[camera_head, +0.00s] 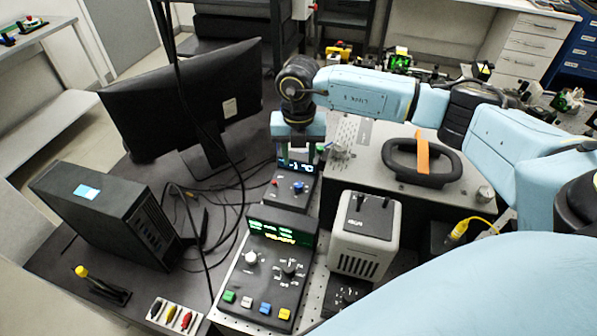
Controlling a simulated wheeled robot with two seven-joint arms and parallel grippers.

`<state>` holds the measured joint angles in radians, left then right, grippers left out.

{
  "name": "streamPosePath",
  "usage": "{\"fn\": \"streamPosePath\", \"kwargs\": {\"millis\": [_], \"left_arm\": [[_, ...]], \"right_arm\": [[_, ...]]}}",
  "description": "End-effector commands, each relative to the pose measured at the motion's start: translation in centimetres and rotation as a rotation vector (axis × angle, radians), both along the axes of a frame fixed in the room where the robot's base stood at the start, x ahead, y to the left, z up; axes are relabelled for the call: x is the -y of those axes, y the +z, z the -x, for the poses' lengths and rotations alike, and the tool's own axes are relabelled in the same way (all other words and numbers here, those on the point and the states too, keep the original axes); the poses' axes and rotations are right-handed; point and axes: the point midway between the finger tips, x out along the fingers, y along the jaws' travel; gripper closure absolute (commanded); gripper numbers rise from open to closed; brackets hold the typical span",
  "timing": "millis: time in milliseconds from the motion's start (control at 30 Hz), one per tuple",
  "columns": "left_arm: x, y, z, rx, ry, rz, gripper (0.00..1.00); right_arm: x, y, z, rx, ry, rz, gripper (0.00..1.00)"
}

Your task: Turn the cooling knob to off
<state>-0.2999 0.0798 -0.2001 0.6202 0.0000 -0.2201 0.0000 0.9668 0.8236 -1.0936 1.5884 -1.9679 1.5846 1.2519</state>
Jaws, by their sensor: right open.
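My right gripper (298,158) is open and points down at the rear small control box (290,190), in front of its lit display. The labels are too small to read, so I cannot tell which knob is the cooling knob. My left gripper is out of view.
A grey-white instrument (364,235) stands right of the front box. Behind it is a large grey housing (370,160) with a black handle (423,160). A monitor (185,100), a black computer (105,215) and loose cables lie to the left. Coloured connectors (172,316) sit at the front.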

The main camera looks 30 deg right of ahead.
Motion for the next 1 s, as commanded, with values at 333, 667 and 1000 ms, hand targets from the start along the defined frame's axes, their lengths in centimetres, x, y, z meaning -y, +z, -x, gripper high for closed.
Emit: {"fn": "streamPosePath", "kwargs": {"millis": [333, 667, 1000], "left_arm": [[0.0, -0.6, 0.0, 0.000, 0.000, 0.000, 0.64], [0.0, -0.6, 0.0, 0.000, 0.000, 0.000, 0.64], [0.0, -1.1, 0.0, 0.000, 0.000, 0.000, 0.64]], "right_arm": [[0.0, 4.3, 0.0, 0.000, 0.000, 0.000, 0.59], [0.0, 4.5, 0.0, 0.000, 0.000, 0.000, 0.59], [-0.4, 4.2, -0.9, 0.047, -0.009, -0.012, 0.59]]}}
